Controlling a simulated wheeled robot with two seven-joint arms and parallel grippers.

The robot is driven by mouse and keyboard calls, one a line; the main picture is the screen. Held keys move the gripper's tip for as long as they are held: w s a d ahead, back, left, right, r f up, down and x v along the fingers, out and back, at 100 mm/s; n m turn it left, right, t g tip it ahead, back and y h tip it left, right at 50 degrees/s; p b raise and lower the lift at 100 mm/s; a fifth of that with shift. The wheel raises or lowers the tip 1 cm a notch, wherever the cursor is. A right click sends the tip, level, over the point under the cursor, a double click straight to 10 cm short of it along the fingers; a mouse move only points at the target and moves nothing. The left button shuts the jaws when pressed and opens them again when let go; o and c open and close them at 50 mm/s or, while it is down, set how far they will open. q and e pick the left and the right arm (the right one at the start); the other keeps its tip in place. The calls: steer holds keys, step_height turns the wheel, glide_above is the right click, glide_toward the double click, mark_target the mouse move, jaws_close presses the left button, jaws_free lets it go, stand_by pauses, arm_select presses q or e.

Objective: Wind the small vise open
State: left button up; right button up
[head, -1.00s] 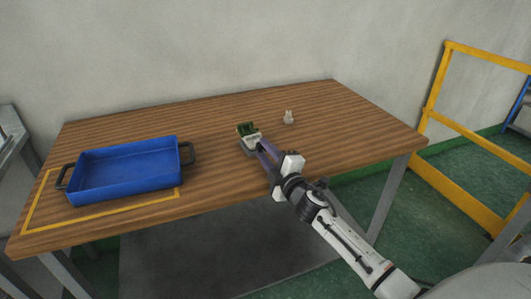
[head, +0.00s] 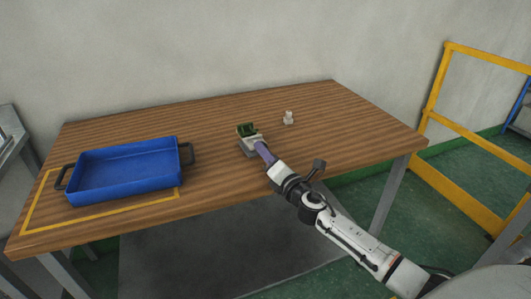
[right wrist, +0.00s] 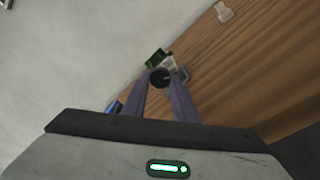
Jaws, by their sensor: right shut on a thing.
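The small vise (head: 251,148) stands on the wooden table near its middle, grey with a green block (head: 244,130) at its top. In the right wrist view the green block (right wrist: 155,57) and part of the grey vise (right wrist: 180,64) show beyond my fingers. My right gripper (head: 258,144) reaches the near side of the vise. Its purple-grey fingers are shut on a round black knob (right wrist: 160,77), which sits between the fingertips in the right wrist view. The knob is hidden in the head view. How wide the vise jaws stand is too small to tell. My left gripper is out of view.
A blue tray (head: 125,193) with dark handles stands at the left of the table, by a yellow marked outline (head: 130,213). A small whitish object (head: 288,119) stands right of the vise. The right part of the table is clear. A yellow railing (head: 470,127) stands at right.

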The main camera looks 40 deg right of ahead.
steer(key=shift+n, duration=1.4)
steer(key=o, duration=1.1)
steer(key=shift+s, duration=0.1)
steer(key=s, duration=0.3)
steer(key=s+a, duration=0.1)
steer(key=s, duration=0.6)
steer(key=shift+a, duration=0.25)
